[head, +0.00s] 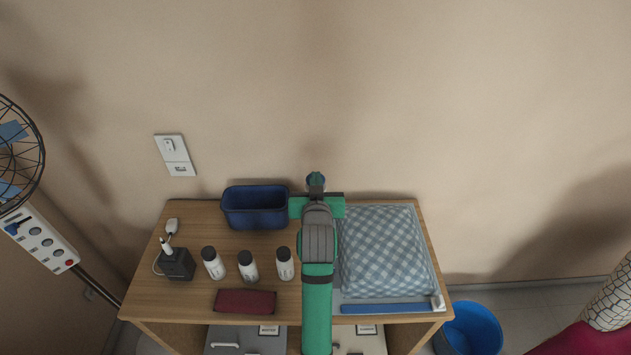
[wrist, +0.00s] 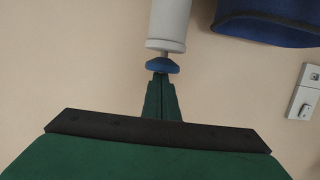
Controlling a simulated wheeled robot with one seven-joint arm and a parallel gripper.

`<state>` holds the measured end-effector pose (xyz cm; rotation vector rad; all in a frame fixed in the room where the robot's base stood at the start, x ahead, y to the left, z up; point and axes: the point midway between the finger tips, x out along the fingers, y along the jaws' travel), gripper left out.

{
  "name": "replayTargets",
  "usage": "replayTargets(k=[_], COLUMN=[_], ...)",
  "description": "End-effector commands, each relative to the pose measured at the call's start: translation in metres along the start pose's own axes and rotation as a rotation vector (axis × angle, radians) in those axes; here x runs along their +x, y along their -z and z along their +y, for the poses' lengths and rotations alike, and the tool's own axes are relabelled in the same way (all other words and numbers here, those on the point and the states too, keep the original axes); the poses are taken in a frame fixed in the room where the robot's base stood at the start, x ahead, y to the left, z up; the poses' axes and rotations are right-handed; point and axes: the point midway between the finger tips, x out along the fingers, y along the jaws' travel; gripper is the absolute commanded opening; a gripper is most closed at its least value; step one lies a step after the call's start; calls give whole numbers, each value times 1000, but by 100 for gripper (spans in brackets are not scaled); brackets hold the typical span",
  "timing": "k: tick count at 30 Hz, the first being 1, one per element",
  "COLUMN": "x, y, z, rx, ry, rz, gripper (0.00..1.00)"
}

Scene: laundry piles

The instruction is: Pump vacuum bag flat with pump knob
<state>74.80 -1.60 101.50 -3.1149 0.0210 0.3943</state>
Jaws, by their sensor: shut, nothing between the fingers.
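The vacuum bag (head: 388,252) lies at the right of the wooden table, still puffed up around a blue checked cushion-like filling. A blue strip (head: 386,309) runs along its front edge, with a small white fitting (head: 438,302) at the right corner. The blue pump knob (wrist: 162,66) sits on a thin rod from the pale grey pump body (wrist: 169,24) in the wrist view. In the head view the knob (head: 316,175) shows just past my gripper (head: 316,188). My gripper's fingers are shut and empty, tips at the knob (wrist: 160,78); I cannot tell whether they touch it.
A dark blue bin (head: 255,220) stands left of my arm. Several small objects stand on the left half: white bottles (head: 248,267), a black box (head: 177,265) and a dark red case (head: 245,301). A blue bucket (head: 472,328) is on the floor at right.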

Motion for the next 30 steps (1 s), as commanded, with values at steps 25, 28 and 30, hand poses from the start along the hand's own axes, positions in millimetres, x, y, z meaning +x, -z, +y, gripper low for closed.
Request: replayTargets(k=[25,28,30], x=[-106,-108,-109], y=[33,33,33], z=[-1,-1,-1], rx=[0,0,0], ry=[1,1,1], rz=[14,13,14], gripper=[0,0,0])
